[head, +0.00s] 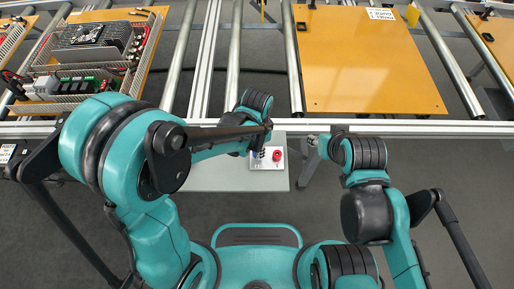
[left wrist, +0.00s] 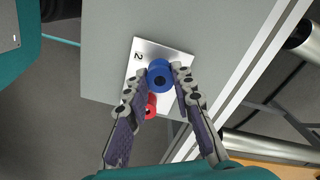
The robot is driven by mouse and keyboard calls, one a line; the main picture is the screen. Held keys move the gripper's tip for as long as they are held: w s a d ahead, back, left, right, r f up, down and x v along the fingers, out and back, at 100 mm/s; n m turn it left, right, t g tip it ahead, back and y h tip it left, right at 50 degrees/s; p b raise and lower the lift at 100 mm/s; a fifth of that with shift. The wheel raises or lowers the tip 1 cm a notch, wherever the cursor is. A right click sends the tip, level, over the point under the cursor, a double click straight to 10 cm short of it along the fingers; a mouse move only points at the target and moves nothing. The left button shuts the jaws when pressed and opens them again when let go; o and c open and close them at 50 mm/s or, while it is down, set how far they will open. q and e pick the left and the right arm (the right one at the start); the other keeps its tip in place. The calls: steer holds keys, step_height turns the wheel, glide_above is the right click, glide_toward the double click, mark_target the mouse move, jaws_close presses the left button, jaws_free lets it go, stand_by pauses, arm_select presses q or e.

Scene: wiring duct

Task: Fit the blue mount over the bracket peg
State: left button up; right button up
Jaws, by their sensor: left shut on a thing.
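The blue mount (left wrist: 160,75) is a round blue piece with a dark hole, seen in the left wrist view at the silver plate marked 2 (left wrist: 138,72). My left gripper (left wrist: 160,76) is shut on it, one finger on each side. Whether the mount touches the plate I cannot tell. In the head view my left gripper (head: 258,152) is small and partly covered by my arm, above the same plate (head: 265,166). A red mount (head: 277,155) stands beside it on the plate. My right gripper (head: 313,141) is near the rail, its fingers unclear. I cannot make out the bracket peg.
The plate lies on a grey table (head: 220,178). Behind it runs a metal rail (head: 350,127) with rollers. An orange board (head: 370,65) lies at the back right, and a board with electrical parts and wiring ducts (head: 90,55) at the back left.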

arm_select(q)
steer(key=shift+f+b, duration=1.1)
steer(key=shift+f, duration=0.2)
steer(key=o, duration=1)
steer(key=shift+c, duration=0.2)
step_height(320, 180, up, 12)
steer(key=s+a+r+n+t, duration=0.2)
steer(key=a+n, duration=0.4)
steer(key=a, duration=0.3)
steer(key=s+a+r+n+t, duration=0.1)
steer(key=s+a+n+t, duration=0.2)
steer(key=a+n+t, duration=0.2)
steer(key=a+n, duration=0.1)
steer(key=a, duration=0.2)
steer(key=shift+a+r, duration=0.35)
steer(key=shift+a, duration=0.05)
